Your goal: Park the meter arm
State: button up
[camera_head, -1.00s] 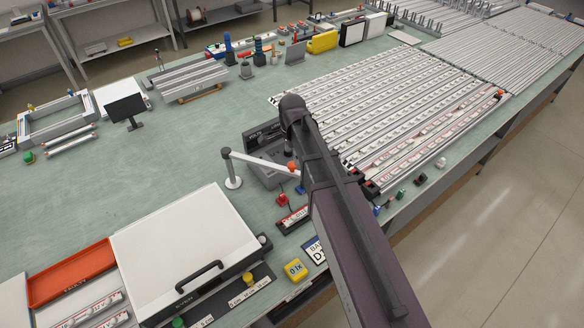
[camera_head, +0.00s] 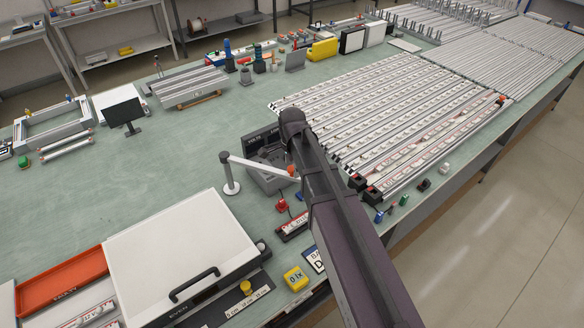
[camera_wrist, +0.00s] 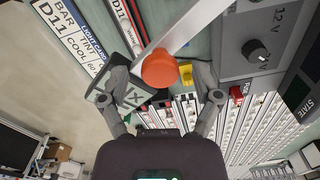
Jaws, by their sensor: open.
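The meter arm (camera_head: 258,166) is a white bar on a short upright post (camera_head: 230,185), left of my arm in the head view. It reaches right from the post toward a dark grey meter box. Its orange-red knob (camera_head: 291,170) is at the far end, next to my dark arm link. In the wrist view the white bar (camera_wrist: 191,27) runs up and right from the round knob (camera_wrist: 159,69). My gripper (camera_wrist: 162,74) is open, with one finger on each side of the knob. I cannot tell whether the fingers touch it. My arm hides the gripper in the head view.
The grey meter box (camera_head: 266,180) stands right behind the knob; its 12 V dial (camera_wrist: 257,52) shows in the wrist view. Rows of rails (camera_head: 390,110) fill the right of the bench. A white-lidded box (camera_head: 180,250) stands in front. The green bench top left of the post is clear.

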grip_shut()
jog(key=shift+s, duration=0.2)
